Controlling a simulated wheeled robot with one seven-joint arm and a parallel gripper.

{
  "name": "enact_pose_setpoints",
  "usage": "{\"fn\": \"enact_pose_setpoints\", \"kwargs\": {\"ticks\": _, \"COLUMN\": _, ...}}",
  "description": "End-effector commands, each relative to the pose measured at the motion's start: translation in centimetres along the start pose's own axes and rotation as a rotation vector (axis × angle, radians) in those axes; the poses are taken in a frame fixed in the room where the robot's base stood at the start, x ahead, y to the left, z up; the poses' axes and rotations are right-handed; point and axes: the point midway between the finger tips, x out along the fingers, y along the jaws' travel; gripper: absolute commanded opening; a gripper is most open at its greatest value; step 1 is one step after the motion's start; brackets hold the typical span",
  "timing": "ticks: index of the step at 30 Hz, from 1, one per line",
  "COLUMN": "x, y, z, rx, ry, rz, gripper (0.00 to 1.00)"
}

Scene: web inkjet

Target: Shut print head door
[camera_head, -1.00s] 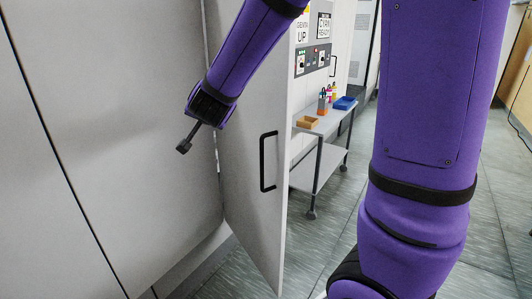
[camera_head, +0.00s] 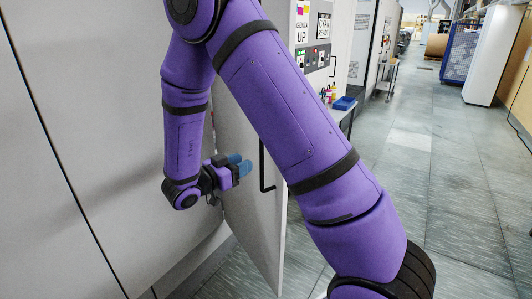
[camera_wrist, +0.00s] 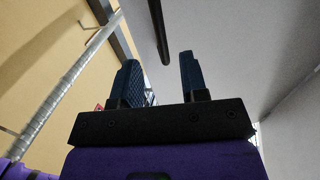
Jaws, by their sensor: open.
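The print head door (camera_head: 252,235) is a tall light grey panel in the head view, standing open at an angle to the machine front. Its black bar handle (camera_head: 263,170) is upright, partly hidden by my upper arm. My gripper (camera_head: 242,164) has blue fingers and is just left of the handle in the picture, pointing towards it. In the wrist view my gripper (camera_wrist: 160,68) is open and empty between the fingers. The black handle (camera_wrist: 159,30) is beyond the fingertips, roughly in line with the gap. The grey door surface (camera_wrist: 225,35) is to its right. I see no contact.
The machine's flat grey front (camera_head: 90,120) fills the left. A control panel (camera_head: 312,58) with signs is behind the door. A blue tray (camera_head: 344,103) sits on a mostly hidden cart. The tiled floor (camera_head: 440,190) is clear at right.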

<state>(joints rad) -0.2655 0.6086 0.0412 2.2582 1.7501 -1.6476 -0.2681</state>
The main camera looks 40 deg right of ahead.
Motion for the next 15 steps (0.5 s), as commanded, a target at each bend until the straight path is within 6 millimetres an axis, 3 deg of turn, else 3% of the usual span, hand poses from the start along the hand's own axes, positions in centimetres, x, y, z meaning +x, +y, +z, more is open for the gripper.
{"fn": "enact_pose_setpoints", "kwargs": {"ticks": 15, "x": 8.3, "y": 0.0, "z": 0.0, "rx": 0.002, "ry": -0.002, "rz": 0.002, "gripper": 0.40}}
